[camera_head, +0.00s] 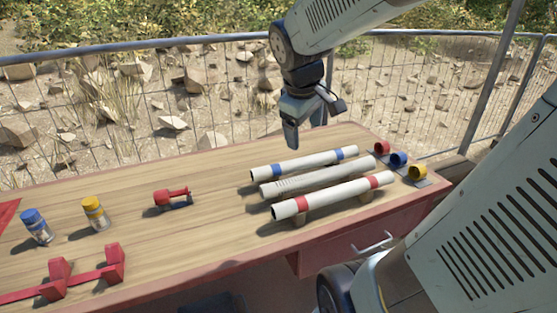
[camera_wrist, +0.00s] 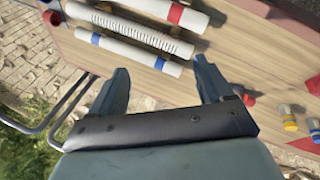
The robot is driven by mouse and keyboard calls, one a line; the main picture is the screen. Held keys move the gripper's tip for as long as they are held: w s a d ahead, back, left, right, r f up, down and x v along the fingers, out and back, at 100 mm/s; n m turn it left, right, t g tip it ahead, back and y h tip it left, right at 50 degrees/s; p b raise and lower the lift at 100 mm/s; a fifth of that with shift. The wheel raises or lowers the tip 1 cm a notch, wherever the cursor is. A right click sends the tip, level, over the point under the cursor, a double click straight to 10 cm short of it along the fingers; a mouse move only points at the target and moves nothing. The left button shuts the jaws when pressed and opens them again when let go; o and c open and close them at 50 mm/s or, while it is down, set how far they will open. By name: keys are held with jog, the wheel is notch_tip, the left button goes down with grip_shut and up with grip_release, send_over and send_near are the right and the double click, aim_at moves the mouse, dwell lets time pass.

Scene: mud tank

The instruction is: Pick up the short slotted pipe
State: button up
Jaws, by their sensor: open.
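The slotted pipe (camera_head: 300,181) is white with a row of narrow slots and lies on the table as the middle one of three parallel pipes. In the wrist view it (camera_wrist: 146,36) runs across the top left, beyond my fingertips. A white pipe with blue bands (camera_head: 305,163) lies behind it, and a white pipe with red bands (camera_head: 335,194) lies in front. My gripper (camera_head: 305,124) hangs above and behind the pipes, apart from them. In the wrist view its two fingers (camera_wrist: 160,72) are spread wide with nothing between them.
Red (camera_head: 381,147), blue (camera_head: 398,159) and yellow (camera_head: 417,171) rings stand right of the pipes. A red tool (camera_head: 171,197), blue-capped bottle (camera_head: 36,226), yellow-capped bottle (camera_head: 95,213) and red bracket (camera_head: 88,277) are left. Neighbouring pipes lie close on both sides. A wire fence (camera_head: 200,95) stands behind.

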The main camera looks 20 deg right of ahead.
jog(key=w+d+f+n+g+h, duration=0.1)
jog(key=w+d+f+n, duration=0.15)
jog(key=w, duration=0.25)
jog(key=w+d+f+n+g, duration=0.1)
jog(key=w+d+f+n, duration=0.1)
jog(key=w+f+n, duration=0.2)
jog(key=n+g, duration=0.1)
jog(key=n, duration=0.5)
send_near(315, 173)
jog(key=shift+h, duration=0.4)
jog(key=x, duration=0.6)
jog(key=shift+w+f, duration=0.25)
jog(key=shift+f, duration=0.15)
jog(key=shift+s+x, duration=0.15)
jog(key=shift+x, duration=1.2)
jog(key=shift+s+x, duration=0.15)
jog(key=shift+x, duration=1.2)
jog(key=shift+a+f, duration=0.1)
jog(key=shift+a, duration=0.05)
jog(key=c, duration=1.3)
jog(key=shift+w, duration=0.1)
